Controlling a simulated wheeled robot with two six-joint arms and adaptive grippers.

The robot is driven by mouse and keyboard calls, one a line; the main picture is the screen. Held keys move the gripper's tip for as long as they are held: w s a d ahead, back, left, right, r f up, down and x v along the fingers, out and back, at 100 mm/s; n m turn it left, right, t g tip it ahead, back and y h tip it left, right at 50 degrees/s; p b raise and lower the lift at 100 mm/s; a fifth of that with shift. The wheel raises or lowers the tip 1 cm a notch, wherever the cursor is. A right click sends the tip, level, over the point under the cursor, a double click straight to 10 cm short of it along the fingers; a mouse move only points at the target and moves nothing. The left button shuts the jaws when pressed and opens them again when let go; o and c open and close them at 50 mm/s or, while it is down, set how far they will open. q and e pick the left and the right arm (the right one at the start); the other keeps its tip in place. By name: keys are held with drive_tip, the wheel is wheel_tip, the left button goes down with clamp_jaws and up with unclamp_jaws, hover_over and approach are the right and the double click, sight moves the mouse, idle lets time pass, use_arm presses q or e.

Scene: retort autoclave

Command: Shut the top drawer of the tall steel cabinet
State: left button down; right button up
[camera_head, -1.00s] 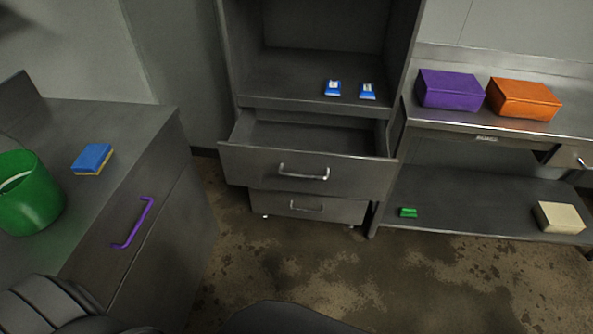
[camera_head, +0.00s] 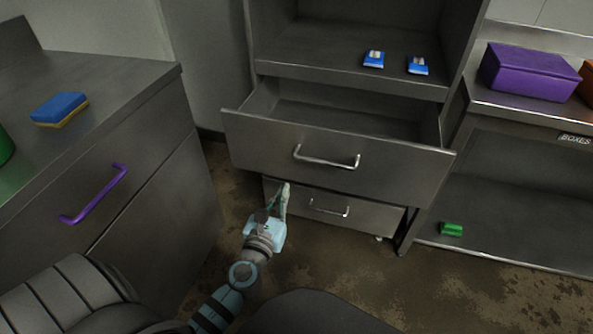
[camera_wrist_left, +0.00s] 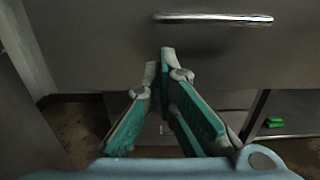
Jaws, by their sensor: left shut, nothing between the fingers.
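The tall steel cabinet (camera_head: 262,40) stands ahead with an open shelf at the top of the view. Its top drawer (camera_head: 240,138) is pulled out, its inside showing, with a silver bar handle (camera_head: 327,158). A lower drawer (camera_head: 380,213) below it looks closed. My left gripper (camera_head: 286,186) is shut and empty, just below and left of the top drawer's handle. In the left wrist view the shut fingertips (camera_wrist_left: 164,52) point at the drawer front (camera_wrist_left: 100,45), below the handle (camera_wrist_left: 213,18); whether they touch it I cannot tell. My right gripper is not in view.
A counter (camera_head: 130,85) with a purple handle (camera_head: 92,195) and a blue sponge (camera_head: 60,108) stands at left. At right a steel bench (camera_head: 510,105) holds a purple box (camera_head: 530,72). Two blue packets (camera_head: 374,59) lie on the cabinet shelf. The floor between is clear.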

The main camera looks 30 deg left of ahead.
use_arm(q)
drive_tip(key=b, duration=0.1)
approach(296, 161)
drive_tip(key=w, duration=0.2)
drive_tip(key=w+r, duration=0.1)
drive_tip(key=w, duration=0.1)
drive_tip(key=w+r, duration=0.1)
drive_tip(key=w, duration=0.1)
drive_tip(key=shift+w+a+r, duration=0.15)
drive_tip(key=shift+a+r, duration=0.05)
drive_tip(key=shift+a, duration=0.15)
drive_tip(key=shift+w, duration=0.25)
drive_tip(key=shift+w+a+r, duration=0.1)
drive_tip(key=shift+w, duration=0.05)
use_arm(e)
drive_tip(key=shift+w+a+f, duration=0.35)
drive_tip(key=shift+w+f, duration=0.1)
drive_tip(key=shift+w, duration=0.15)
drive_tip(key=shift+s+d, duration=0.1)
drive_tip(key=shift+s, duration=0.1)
use_arm(q)
drive_tip(key=shift+w+a, duration=0.1)
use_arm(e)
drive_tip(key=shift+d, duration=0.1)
